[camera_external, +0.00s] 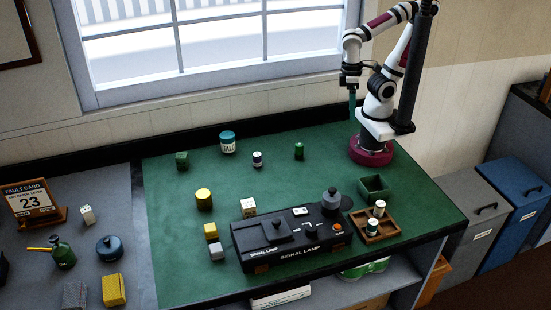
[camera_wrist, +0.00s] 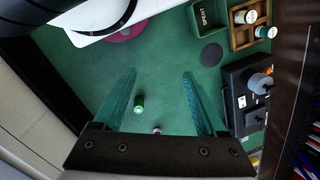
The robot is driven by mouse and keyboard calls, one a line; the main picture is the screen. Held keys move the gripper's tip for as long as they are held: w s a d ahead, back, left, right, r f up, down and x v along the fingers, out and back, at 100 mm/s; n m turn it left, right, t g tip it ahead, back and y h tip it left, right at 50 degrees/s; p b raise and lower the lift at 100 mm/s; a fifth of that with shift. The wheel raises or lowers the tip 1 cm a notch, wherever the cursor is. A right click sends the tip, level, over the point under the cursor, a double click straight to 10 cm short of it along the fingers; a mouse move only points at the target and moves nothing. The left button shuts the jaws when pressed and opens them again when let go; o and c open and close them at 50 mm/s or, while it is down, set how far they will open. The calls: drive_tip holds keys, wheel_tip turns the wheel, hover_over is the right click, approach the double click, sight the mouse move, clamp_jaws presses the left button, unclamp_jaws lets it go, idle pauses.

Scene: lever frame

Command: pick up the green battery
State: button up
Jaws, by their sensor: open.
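The green battery (camera_external: 299,151) is a small green cylinder standing on the green mat toward the back, left of my arm's base. In the wrist view the green battery (camera_wrist: 139,104) shows between the two teal fingers, closer to the left one. My gripper (camera_external: 352,108) hangs at the back right with its fingers pointing down, above the mat and apart from the battery. In the wrist view my gripper (camera_wrist: 159,73) is open, with nothing between its fingertips.
A small white cylinder (camera_external: 257,160) and a talc tin (camera_external: 228,144) stand left of the battery; a green cube (camera_external: 182,162) is farther left. The black signal lamp box (camera_external: 290,240), green bin (camera_external: 374,196) and wooden tray (camera_external: 388,231) lie in front. Mat around the battery is clear.

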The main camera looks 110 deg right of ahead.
wheel_tip(320, 180, down, 3)
drive_tip(key=n+g+h, duration=0.3)
drive_tip(key=n+h, duration=0.1)
drive_tip(key=n, duration=0.2)
drive_tip(key=n+t+h, duration=0.8)
drive_tip(key=n+h, duration=0.3)
drive_tip(key=n, duration=1)
approach(303, 149)
drive_tip(key=shift+y, duration=0.3)
drive_tip(key=x, duration=1)
drive_tip(key=shift+d+r, duration=0.2)
drive_tip(key=shift+r, duration=0.1)
clamp_jaws()
